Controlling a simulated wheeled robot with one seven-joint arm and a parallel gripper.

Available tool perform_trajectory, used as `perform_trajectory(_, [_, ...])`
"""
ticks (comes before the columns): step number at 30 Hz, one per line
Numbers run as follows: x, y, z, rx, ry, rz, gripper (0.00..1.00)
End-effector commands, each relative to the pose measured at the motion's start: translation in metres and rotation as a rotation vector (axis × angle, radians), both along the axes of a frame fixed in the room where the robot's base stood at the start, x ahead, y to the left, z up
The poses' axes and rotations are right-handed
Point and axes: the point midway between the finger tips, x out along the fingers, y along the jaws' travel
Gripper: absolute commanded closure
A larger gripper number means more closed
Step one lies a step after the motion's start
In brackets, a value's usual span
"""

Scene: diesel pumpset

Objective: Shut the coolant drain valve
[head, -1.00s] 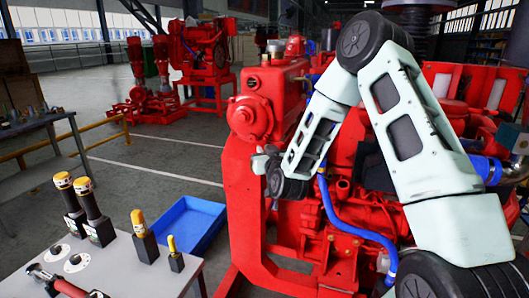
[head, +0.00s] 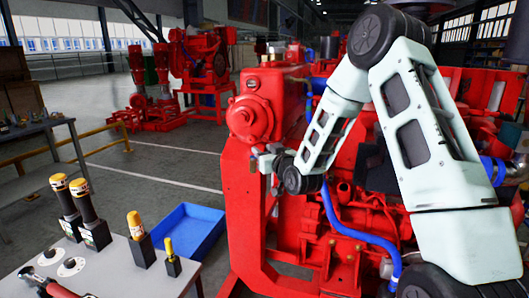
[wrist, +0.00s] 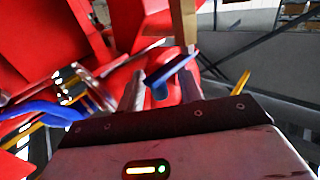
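The coolant drain valve shows in the wrist view as a flat blue lever (wrist: 172,70) beside a tan, brass-like post (wrist: 183,20). The lever lies tilted, its right end higher than its left. My gripper (wrist: 160,90) has its two grey fingers apart, and the lever crosses the gap just at their tips. I cannot tell whether either finger touches it. In the head view my gripper (head: 265,160) is small, in front of the red pumpset frame (head: 245,200). The valve cannot be made out there.
A blue hose (head: 350,228) runs down the red engine just right of my wrist. A blue tray (head: 190,230) lies on the floor at left. A grey table (head: 130,272) with yellow-topped tools stands front left. Open floor lies behind it.

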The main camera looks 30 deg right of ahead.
Motion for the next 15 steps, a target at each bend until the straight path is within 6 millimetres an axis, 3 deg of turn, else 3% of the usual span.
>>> perform_trajectory(7, [-0.014, 0.002, -0.002, -0.001, 0.002, 0.001, 0.64])
perform_trajectory(15, [-0.064, 0.008, -0.003, -0.002, 0.001, 0.001, 0.64])
